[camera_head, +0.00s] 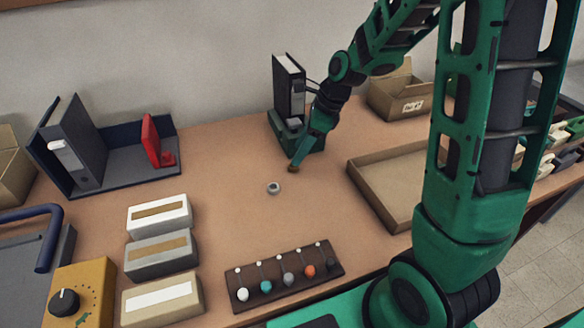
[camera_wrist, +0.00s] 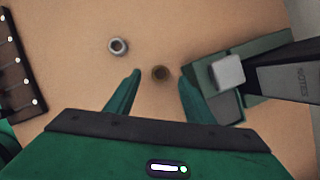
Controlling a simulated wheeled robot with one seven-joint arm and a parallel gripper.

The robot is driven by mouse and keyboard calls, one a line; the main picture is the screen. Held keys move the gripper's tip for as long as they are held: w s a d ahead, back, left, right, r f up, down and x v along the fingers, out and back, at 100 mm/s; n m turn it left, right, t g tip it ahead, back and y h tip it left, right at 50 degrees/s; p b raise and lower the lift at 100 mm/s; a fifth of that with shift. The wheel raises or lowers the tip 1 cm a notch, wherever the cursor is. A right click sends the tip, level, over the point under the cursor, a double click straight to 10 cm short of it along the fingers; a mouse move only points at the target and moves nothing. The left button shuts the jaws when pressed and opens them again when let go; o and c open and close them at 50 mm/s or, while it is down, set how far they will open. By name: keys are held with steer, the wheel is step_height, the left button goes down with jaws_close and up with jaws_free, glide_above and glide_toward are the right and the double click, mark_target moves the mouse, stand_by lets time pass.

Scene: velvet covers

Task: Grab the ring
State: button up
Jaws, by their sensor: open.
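A small grey ring (camera_head: 273,187) with a dark centre lies on the brown table, and it also shows in the wrist view (camera_wrist: 118,46). A small round brown piece (camera_head: 293,168) lies to its upper right. In the wrist view this brown piece (camera_wrist: 161,73) shows between my fingertips; I cannot tell whether it is a ring too. My gripper (camera_wrist: 159,80) is open, its green fingers either side of the brown piece. The grey ring is outside the fingers, beyond the left one. I cannot tell the fingertips' height above the table.
A green holder with a grey block and a black binder (camera_head: 289,88) stands close to my right finger. A shallow cardboard tray (camera_head: 385,180) lies to the right. A dark rack with coloured knobs (camera_head: 284,276) is in front. Boxes (camera_head: 160,215) stand left.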

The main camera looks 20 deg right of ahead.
mark_target(293, 168)
steer(key=x, duration=0.2)
steer(key=d+x, duration=0.1)
steer(key=x, duration=0.1)
steer(key=shift+s+f, duration=0.1)
steer(key=shift+f, duration=0.15)
steer(key=shift+a+f, duration=0.25)
steer(key=shift+f, duration=0.2)
steer(key=c, duration=1.1)
